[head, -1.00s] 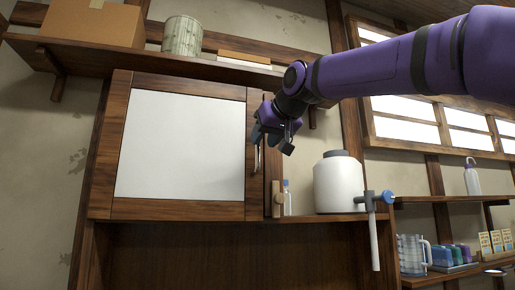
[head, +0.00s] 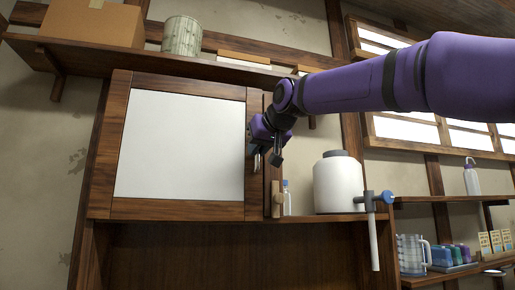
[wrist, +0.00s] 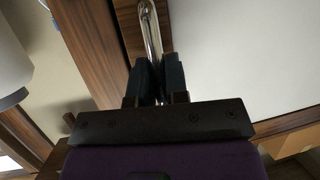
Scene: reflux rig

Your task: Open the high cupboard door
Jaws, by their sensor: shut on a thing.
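The high cupboard door (head: 180,147) has a wooden frame around a white panel and looks closed in the head view. Its metal bar handle (head: 256,160) stands upright on the right side of the frame. The handle also shows in the wrist view (wrist: 151,32), running down between my fingers. My gripper (head: 265,153) is at the door's right edge, with its fingers shut on the handle. In the wrist view the two dark fingers (wrist: 159,80) lie on either side of the bar. The part of the bar between the fingers is mostly hidden.
A wooden latch piece (head: 277,198) and a small bottle (head: 287,198) are just right of the door. A white jug with a tap (head: 338,185) stands further right on the ledge. A shelf above holds a cardboard box (head: 92,22) and a tin (head: 182,36).

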